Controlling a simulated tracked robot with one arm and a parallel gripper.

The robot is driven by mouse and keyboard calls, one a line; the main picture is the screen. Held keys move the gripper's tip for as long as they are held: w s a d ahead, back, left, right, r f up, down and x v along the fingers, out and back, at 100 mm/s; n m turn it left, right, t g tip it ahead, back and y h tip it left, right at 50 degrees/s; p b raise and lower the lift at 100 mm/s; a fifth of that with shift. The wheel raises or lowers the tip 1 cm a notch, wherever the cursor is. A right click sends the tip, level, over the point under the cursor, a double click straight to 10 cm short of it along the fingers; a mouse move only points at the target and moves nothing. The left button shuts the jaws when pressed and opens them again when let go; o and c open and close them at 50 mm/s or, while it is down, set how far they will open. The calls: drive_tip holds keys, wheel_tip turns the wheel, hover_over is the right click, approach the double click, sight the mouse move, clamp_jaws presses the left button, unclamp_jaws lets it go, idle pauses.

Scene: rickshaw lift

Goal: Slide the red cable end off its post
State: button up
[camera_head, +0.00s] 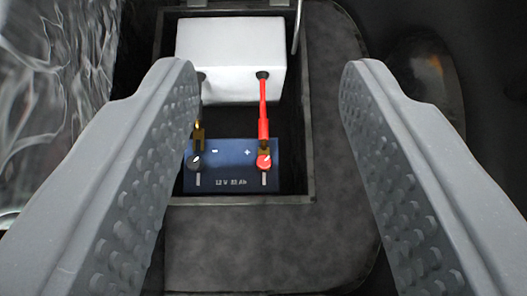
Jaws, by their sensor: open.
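The red cable end (263,128) sits at the right terminal of a dark blue battery (230,180), beside the plus mark. Its red cable runs up to a white box (230,62). A red knob (263,161) shows just below the cable end; the post itself is mostly hidden. A brass-coloured cable end (198,135) and a black knob (196,162) are at the left terminal, partly behind my left finger. My gripper (272,85) is open and empty, with its two grey dimpled fingers wide apart on either side of the battery view. Neither finger appears to touch the red cable end.
The battery and white box sit in a dark recessed compartment with a raised rim (308,150). A thin metal rod (297,25) stands at its upper right. A dark grey surface (270,245) surrounds it; crinkled shiny material (50,80) is at left.

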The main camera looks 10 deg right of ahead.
drive_tip(key=w+f+g+p, duration=0.2)
drive_tip(key=w+f, duration=0.3)
drive_tip(key=f, duration=0.5)
drive_tip(key=g+h+p, duration=0.2)
drive_tip(key=g+p, duration=0.2)
drive_tip(key=p, duration=0.1)
hover_over(262, 130)
drive_tip(key=s+a, duration=0.2)
drive_tip(key=s, duration=0.3)
wheel_tip(262, 130, down, 28)
drive_tip(key=shift+n, duration=0.3)
drive_tip(key=b+x, duration=0.1)
drive_tip(key=x, duration=0.3)
drive_tip(key=b+x, duration=0.1)
drive_tip(key=x, duration=0.3)
drive_tip(key=b+x, duration=0.1)
drive_tip(key=x, duration=0.3)
drive_tip(key=shift+s+a+f, duration=0.25)
drive_tip(key=shift+f, duration=0.3)
drive_tip(key=shift+w, duration=0.1)
